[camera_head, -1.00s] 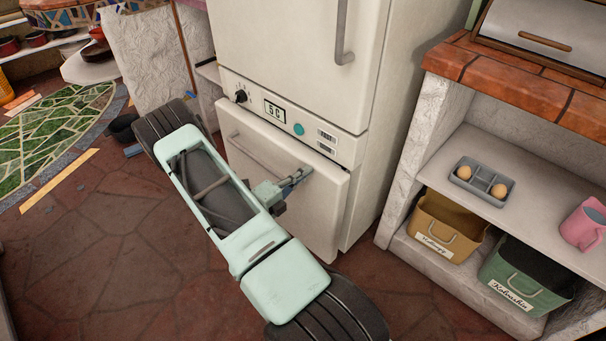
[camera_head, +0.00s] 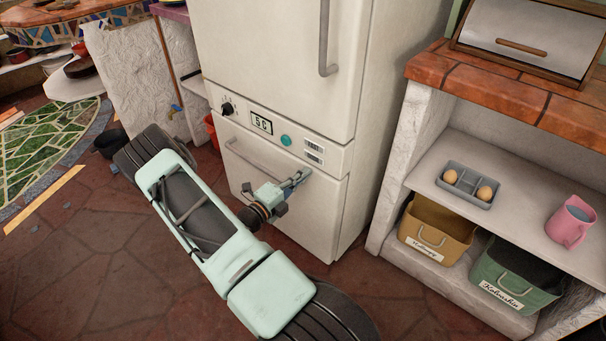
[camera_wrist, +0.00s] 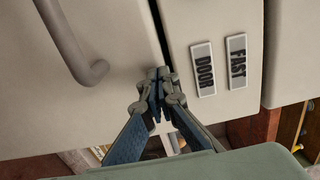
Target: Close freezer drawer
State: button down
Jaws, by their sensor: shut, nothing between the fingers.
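The white freezer drawer (camera_head: 310,215) is the lower front of the fridge, below the control panel. Its front looks flush or nearly flush with the fridge body. Its grey handle bar (camera_head: 240,158) runs along the upper left of the front. In the wrist view the drawer front (camera_wrist: 110,105) fills the left, with the handle (camera_wrist: 72,45) on it and a thin dark seam beside the panel. My gripper (camera_head: 303,177) is shut and empty, its tips at the drawer's upper right edge. The wrist view shows the closed tips (camera_wrist: 158,76) at that seam; contact is unclear.
The control panel (camera_head: 265,125) sits above the drawer, under the upper fridge door (camera_head: 280,60). A brick-topped counter (camera_head: 440,75) stands to the right, its shelf holding an egg tray (camera_head: 467,183) and pink jug (camera_head: 570,225). Bins stand below.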

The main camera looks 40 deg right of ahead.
jog(key=a+p, duration=0.2)
jog(key=a, duration=1.1)
jog(key=shift+s+a, duration=0.15)
jog(key=shift+s, duration=0.3)
